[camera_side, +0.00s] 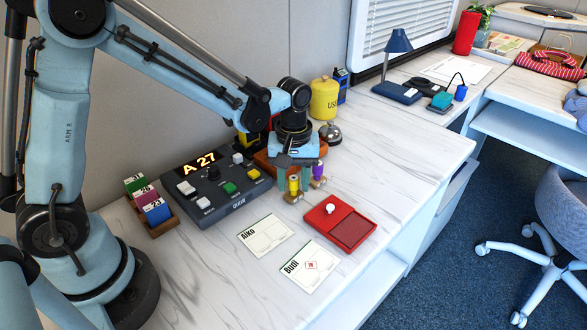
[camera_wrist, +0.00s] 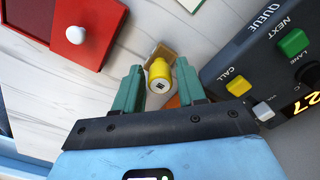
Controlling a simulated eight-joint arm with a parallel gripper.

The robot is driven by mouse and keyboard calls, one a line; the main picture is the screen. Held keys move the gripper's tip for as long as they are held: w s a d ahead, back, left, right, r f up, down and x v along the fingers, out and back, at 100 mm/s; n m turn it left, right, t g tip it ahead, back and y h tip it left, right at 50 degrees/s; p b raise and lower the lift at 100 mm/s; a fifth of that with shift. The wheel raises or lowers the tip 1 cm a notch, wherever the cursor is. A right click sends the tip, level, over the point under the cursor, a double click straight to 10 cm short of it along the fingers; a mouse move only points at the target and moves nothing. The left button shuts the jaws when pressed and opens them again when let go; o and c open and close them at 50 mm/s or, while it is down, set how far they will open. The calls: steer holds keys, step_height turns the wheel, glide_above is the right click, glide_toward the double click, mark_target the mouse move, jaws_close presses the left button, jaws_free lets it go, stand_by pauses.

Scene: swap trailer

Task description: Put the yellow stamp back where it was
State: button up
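The yellow stamp (camera_side: 293,185) stands upright at a small wooden holder (camera_side: 292,198) near the front of the brown-orange block. In the wrist view the yellow stamp (camera_wrist: 160,74) lies between my two green fingers, with a narrow gap on each side. My gripper (camera_side: 294,178) points down and is open around the stamp; it also shows in the wrist view (camera_wrist: 160,82). Whether the stamp's base rests fully in the holder is hard to see. A purple stamp (camera_side: 318,169) stands just to the right in another wooden holder (camera_side: 319,183).
A red ink pad (camera_side: 363,215) with a white knob lies to the front right. Cards marked Aiko (camera_side: 254,235) and Budi (camera_side: 297,277) lie in front; Budi bears a red mark. The grey queue console (camera_side: 218,211) stands left, and a bell (camera_side: 330,133) behind.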

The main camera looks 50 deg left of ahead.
mark_target(294, 178)
steer(key=shift+o, duration=0.7)
step_height(294, 178, up, 12)
steer(key=s+a+m+t, duration=0.3)
steer(key=s+m+t, duration=0.4)
steer(key=s+m, duration=0.2)
steer(key=shift+s+a+f, duration=0.3)
steer(key=shift+s+f, duration=0.1)
steer(key=shift+s, duration=0.15)
stand_by(1.0)
